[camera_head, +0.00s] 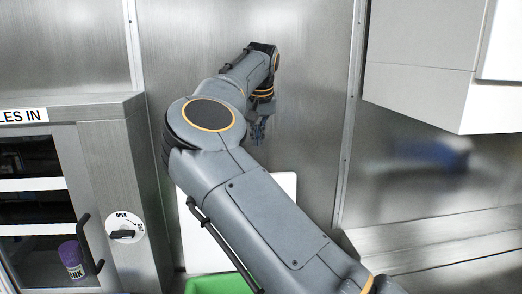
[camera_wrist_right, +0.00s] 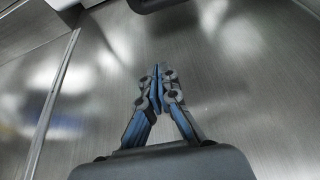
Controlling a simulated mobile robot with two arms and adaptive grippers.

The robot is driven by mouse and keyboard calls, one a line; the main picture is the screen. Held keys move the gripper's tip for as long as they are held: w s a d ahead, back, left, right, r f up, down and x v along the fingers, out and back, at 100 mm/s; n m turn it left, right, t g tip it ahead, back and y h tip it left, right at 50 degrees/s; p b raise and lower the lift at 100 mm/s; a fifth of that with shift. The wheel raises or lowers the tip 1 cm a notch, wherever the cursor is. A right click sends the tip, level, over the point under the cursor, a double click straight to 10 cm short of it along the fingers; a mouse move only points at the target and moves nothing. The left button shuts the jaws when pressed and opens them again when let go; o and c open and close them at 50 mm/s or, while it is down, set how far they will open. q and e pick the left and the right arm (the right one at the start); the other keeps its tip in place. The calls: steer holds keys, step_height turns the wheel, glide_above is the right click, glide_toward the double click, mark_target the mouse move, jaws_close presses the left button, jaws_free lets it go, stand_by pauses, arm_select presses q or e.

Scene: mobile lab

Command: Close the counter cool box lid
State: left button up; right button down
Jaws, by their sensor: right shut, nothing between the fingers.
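A white upright panel (camera_head: 198,248), which looks like the raised lid of the cool box, stands behind my right arm. Most of it is hidden by the arm. A green part (camera_head: 222,285), apparently the cool box body, shows below it at the bottom edge. My right gripper (camera_head: 258,134) is above the white panel, near the metal wall, and points down. In the right wrist view the right gripper (camera_wrist_right: 157,72) is shut and empty, with bare metal behind it. My left gripper is not in view.
A metal cabinet (camera_head: 122,185) with a glass door, black handle (camera_head: 88,243) and round latch dial (camera_head: 125,227) stands at left. A purple container (camera_head: 72,259) is inside it. A white wall unit (camera_head: 425,75) hangs at upper right. A metal surface (camera_head: 440,240) lies at lower right.

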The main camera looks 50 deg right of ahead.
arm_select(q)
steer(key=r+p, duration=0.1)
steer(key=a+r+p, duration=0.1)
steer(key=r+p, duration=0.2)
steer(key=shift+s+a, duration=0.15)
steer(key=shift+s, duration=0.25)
arm_select(e)
step_height(320, 180, down, 8)
steer(key=a, duration=0.1)
steer(key=shift+s+f, duration=0.15)
steer(key=shift+s, duration=0.2)
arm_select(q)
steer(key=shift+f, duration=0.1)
arm_select(e)
steer(key=shift+a, duration=0.1)
